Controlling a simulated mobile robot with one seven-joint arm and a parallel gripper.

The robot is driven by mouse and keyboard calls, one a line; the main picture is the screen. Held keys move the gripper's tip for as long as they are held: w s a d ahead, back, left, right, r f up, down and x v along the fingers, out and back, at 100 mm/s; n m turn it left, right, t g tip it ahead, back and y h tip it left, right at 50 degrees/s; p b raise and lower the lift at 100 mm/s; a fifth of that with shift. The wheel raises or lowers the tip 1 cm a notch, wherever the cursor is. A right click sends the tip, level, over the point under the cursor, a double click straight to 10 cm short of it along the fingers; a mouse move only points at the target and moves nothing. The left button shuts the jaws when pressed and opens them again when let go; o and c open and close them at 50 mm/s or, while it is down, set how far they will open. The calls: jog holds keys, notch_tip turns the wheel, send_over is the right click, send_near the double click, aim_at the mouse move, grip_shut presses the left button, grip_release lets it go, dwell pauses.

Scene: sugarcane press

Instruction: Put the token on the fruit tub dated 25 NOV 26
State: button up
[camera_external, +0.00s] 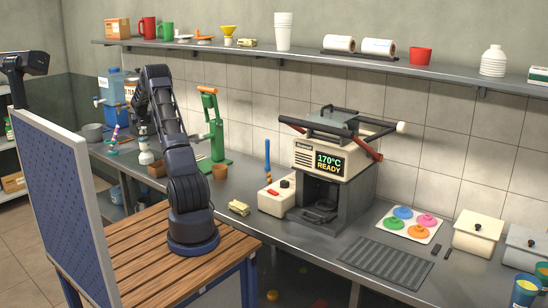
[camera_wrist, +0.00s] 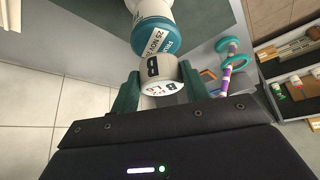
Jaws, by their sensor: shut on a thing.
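In the wrist view, my gripper (camera_wrist: 160,90) is shut on a white token (camera_wrist: 156,73), with one green finger on each side. The token is a short cylinder with a black B on its side and more lettering on its end face. Just beyond it is the fruit tub (camera_wrist: 152,36), whose blue-and-white label reads 25 NOV 26. The token overlaps the tub's near edge in the picture; I cannot tell whether they touch. In the external view, my arm reaches to the back left of the counter, and its end is too small to read clearly.
A blue container (camera_external: 112,86) stands at the back left. A striped stick with teal rings (camera_wrist: 226,78) is close to the right finger. The hot press (camera_external: 325,165) stands farther right.

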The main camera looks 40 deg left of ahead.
aim_at(143, 131)
jog(key=shift+f, duration=1.4)
jog(key=shift+f, duration=0.15)
jog(key=o, duration=1)
jog(key=shift+v, duration=6.1)
jog(key=shift+a, duration=0.1)
